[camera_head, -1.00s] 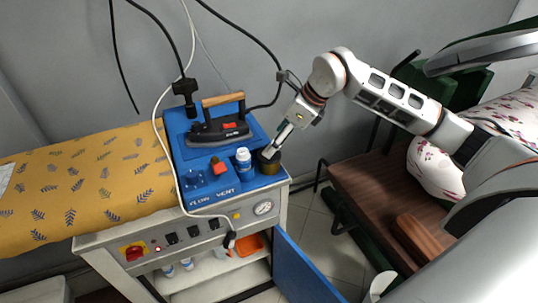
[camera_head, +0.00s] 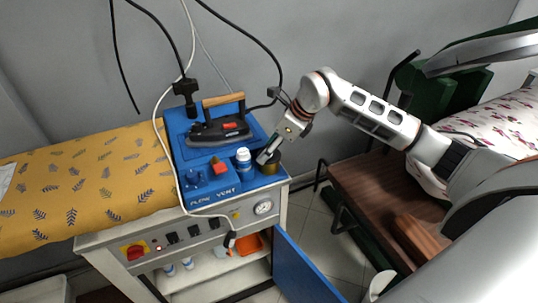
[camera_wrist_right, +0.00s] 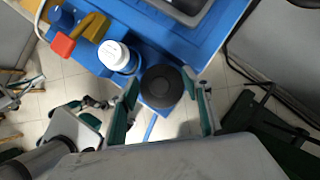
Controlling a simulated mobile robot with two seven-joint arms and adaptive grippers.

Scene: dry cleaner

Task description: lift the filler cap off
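In the right wrist view the filler cap (camera_wrist_right: 162,86) shows from above as a dark disc with concentric rings. My right gripper (camera_head: 263,157) is at the cap, partly covering it in the head view. In the right wrist view my right gripper (camera_wrist_right: 164,82) is open, with one finger on each side of the cap. Narrow gaps seem to show, but contact is hard to tell.
A white-capped bottle (camera_head: 243,158) stands close to the left of the cap, with an orange-red knob (camera_head: 218,166) beyond it. An iron (camera_head: 217,132) rests behind them. A cable (camera_head: 168,153) hangs across the station. The blue door (camera_head: 301,272) hangs open below.

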